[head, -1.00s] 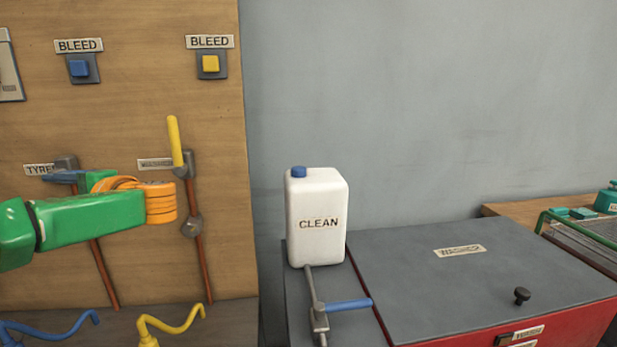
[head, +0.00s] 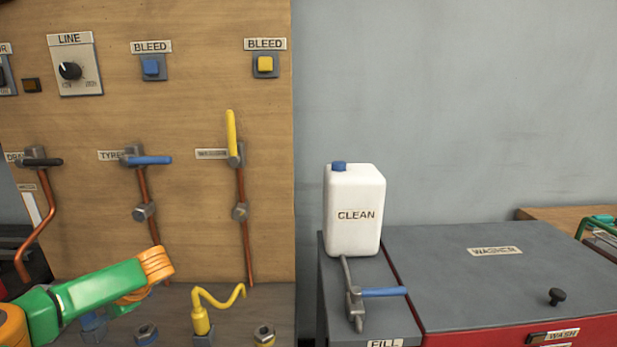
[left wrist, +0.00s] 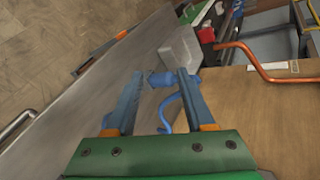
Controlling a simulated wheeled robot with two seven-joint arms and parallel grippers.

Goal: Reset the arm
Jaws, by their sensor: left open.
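My left arm (head: 90,288) is green with an orange wrist and comes in from the lower left in the head view, low in front of the wooden panel. Its fingers are not clear there. In the left wrist view my left gripper (left wrist: 158,78) is open, its two blue-grey fingers apart. A blue fitting with a curved hose (left wrist: 167,112) shows behind and between the fingers; I see no contact. In the head view a blue fitting (head: 93,326) stands partly hidden below the arm. My right gripper is not in view.
The wooden panel (head: 200,100) carries a blue-handled valve (head: 150,160), a yellow-handled valve (head: 232,135) and a dial (head: 70,71). A yellow hose fitting (head: 201,318) stands right of the arm. A white CLEAN jug (head: 354,210) stands beside the grey washer lid (head: 470,265).

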